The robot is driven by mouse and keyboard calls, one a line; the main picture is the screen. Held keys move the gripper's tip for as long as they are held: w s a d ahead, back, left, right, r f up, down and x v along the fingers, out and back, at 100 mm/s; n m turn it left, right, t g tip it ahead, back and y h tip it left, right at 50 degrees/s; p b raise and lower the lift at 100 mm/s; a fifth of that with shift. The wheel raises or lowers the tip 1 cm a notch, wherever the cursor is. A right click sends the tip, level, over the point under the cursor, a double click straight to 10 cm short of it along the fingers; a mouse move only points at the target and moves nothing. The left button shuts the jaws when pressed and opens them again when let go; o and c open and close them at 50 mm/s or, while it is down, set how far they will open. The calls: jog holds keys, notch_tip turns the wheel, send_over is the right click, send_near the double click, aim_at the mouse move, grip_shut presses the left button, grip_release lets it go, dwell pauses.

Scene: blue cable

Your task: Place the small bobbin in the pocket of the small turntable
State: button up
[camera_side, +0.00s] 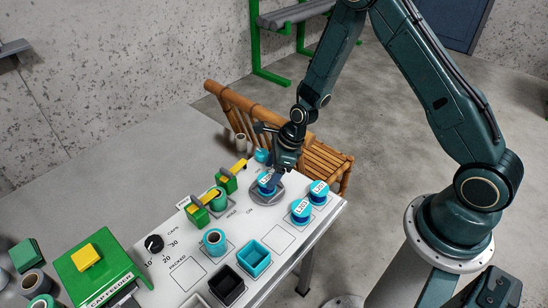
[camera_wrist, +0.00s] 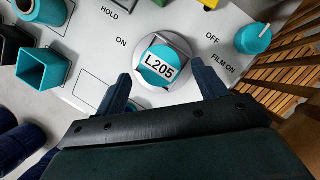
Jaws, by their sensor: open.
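A teal bobbin with a white label reading L205 (camera_wrist: 160,68) sits on the small grey turntable (camera_wrist: 183,44) in the wrist view. It looks set within the turntable's squarish recess, though how deep I cannot tell. In the side view the bobbin (camera_side: 265,182) and the turntable's grey rim (camera_side: 271,200) show just below my gripper (camera_side: 277,174). In the wrist view my gripper (camera_wrist: 163,75) is open, with one dark finger on each side of the bobbin and gaps between. Two more labelled teal bobbins stand to the right, one nearer (camera_side: 300,212) and one farther (camera_side: 319,192).
A teal square bin (camera_side: 254,258) and a black bin (camera_side: 226,285) stand at the panel's front. Green clamps with yellow arms (camera_side: 207,199) are left of the turntable. A teal knob (camera_wrist: 253,38) is close by. A wooden chair (camera_side: 325,160) stands behind the table.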

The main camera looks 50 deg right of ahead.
jog(key=v, duration=0.8)
dwell(0.6)
jog(key=s+r+n+t+h, duration=0.1)
jog(key=s+r+n, duration=0.3)
jog(key=r+n, duration=0.4)
jog(key=s+r+n+h, duration=0.1)
jog(key=s+r+n, duration=0.4)
jog(key=r, duration=0.5)
jog(key=s+r+n, duration=0.4)
jog(key=s+n, duration=0.3)
jog(key=s+r+n+t+h, duration=0.1)
jog(key=s+r+n, duration=0.3)
jog(key=s+n, duration=0.3)
jog(key=shift+s+d+r, duration=0.3)
jog(key=shift+s+d, duration=0.05)
jog(key=shift+s, duration=0.1)
